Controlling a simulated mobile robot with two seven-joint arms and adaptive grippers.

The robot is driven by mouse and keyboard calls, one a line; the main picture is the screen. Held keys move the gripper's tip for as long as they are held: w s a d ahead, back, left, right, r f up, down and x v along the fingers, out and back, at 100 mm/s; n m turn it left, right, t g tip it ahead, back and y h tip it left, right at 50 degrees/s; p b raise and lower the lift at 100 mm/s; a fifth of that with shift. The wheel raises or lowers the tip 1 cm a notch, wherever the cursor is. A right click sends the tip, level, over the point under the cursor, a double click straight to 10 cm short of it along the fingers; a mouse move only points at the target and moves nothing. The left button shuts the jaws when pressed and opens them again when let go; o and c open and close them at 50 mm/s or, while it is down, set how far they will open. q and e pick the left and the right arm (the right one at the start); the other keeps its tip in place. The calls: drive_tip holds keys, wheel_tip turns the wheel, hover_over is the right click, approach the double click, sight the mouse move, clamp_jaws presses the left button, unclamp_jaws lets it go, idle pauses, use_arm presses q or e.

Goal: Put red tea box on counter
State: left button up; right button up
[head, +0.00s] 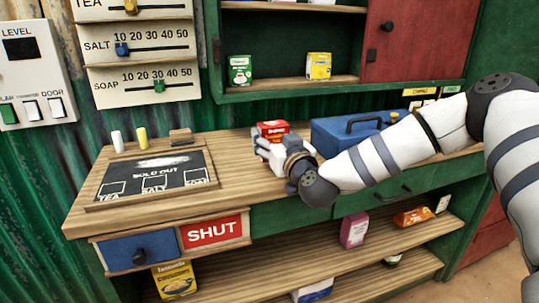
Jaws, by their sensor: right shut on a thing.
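The red tea box (272,130) is at the middle of the wooden counter (238,168), toward its back. My right gripper (272,148) is shut on it, and the gripper and wrist hide the box's lower part. I cannot tell whether the box's base touches the counter. My right arm reaches in from the right across the counter. My left gripper is not in view.
A blue case (345,133) stands just right of the box. A chalkboard (152,180) lies on the counter's left, with chalk sticks (141,138) and an eraser (181,137) behind it. A cabinet with an open shelf (285,82) hangs above. The counter between chalkboard and gripper is clear.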

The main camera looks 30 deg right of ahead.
drive_tip(key=f, duration=0.2)
drive_tip(key=f+b, duration=0.1)
drive_tip(key=shift+w+d+f, duration=0.1)
drive_tip(key=shift+w+f, duration=0.1)
drive_tip(key=shift+f, duration=0.2)
drive_tip(key=shift+r, duration=0.2)
drive_tip(key=shift+f, duration=0.15)
drive_tip(key=o, duration=1.2)
drive_tip(key=shift+c, duration=0.2)
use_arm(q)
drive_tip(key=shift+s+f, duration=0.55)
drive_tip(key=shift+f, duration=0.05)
